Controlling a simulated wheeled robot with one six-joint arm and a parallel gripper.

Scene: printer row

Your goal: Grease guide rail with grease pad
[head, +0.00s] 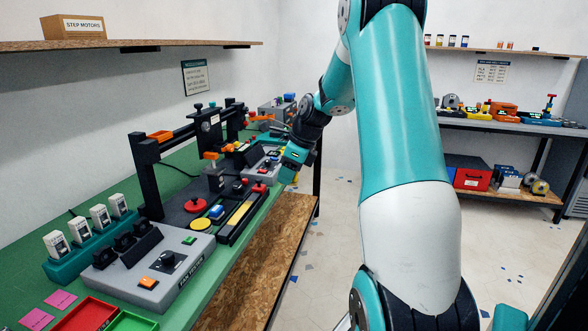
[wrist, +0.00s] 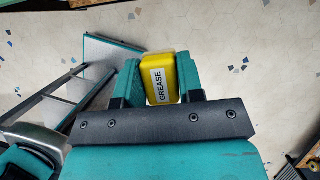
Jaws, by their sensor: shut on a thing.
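The grease pad (wrist: 158,80) is a yellow block with a white label reading GREASE. In the wrist view it sits between the two teal fingers of my gripper (wrist: 160,72), which is shut on it. In the head view my gripper (head: 290,172) is at the front edge of the green bench, near its far end; the pad is hard to make out there. A long black track with a yellow strip (head: 240,214) lies along the bench's front edge, nearer than my gripper and apart from it. I cannot tell for certain whether this is the guide rail.
A black gantry frame (head: 148,175) stands on the green bench. A grey control box (head: 150,275), a teal rack of white cartridges (head: 85,245) and a red tray (head: 85,316) are at the near end. Speckled open floor (head: 325,245) lies right of the bench; another bench stands behind.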

